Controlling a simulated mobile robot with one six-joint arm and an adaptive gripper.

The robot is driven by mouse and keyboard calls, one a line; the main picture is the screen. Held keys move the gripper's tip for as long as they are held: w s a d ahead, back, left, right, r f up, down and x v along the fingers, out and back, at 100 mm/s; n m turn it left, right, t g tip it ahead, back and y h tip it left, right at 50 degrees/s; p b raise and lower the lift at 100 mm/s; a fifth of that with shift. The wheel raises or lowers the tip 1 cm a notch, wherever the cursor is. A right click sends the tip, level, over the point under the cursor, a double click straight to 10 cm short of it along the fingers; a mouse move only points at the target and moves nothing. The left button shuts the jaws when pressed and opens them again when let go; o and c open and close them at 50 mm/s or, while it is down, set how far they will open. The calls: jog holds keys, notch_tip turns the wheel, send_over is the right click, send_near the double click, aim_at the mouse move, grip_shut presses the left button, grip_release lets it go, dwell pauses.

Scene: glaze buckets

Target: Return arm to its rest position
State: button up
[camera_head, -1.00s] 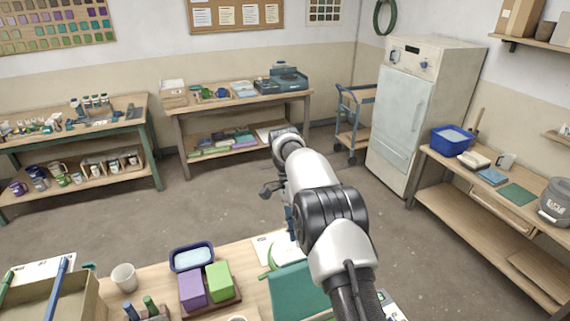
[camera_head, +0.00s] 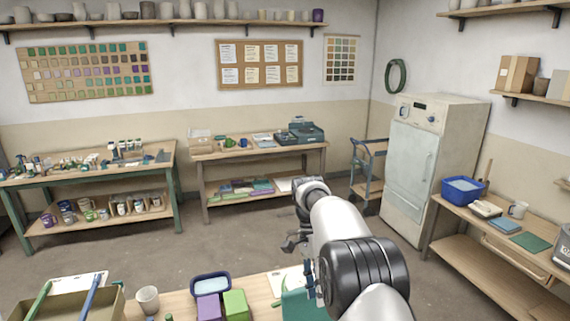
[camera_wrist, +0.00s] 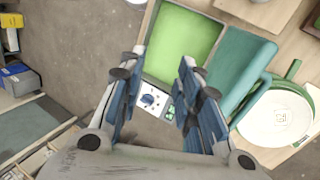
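My arm reaches forward over the near table in the head view, with my gripper (camera_head: 292,243) at its far end, small and partly hidden by my wrist. In the wrist view my gripper (camera_wrist: 158,70) has its two blue-padded fingers well apart, with nothing between them. Past the fingers show a green-bottomed tray (camera_wrist: 184,40), a teal block-like thing (camera_wrist: 238,65) and a round white dish with a green rim (camera_wrist: 275,118). They appear to lie below and beyond the gripper, apart from it.
The near table holds a blue tub (camera_head: 211,285), a purple block (camera_head: 209,307), a green block (camera_head: 236,305) and a white cup (camera_head: 148,299). A bench (camera_head: 265,152) and a kiln-like cabinet (camera_head: 432,155) stand behind. A side table (camera_head: 480,235) is at right. Open floor lies between.

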jog(key=s+d+r+n+t+y+b, duration=0.1)
jog(key=s+d+r+n+t+b, duration=0.15)
jog(key=s+r, duration=0.4)
jog(key=s+d+r+n+t+b, duration=0.1)
jog(key=s+r+n+t, duration=0.1)
jog(key=s+r+n, duration=0.35)
jog(key=s+d+f+n+t+b, duration=0.1)
jog(key=s+f, duration=0.3)
jog(key=s, duration=0.6)
jog(key=s+f+n+t+b, duration=0.3)
jog(key=s+f+n+t, duration=0.1)
jog(key=s, duration=0.6)
jog(key=shift+s+d, duration=0.4)
jog(key=shift+d, duration=0.1)
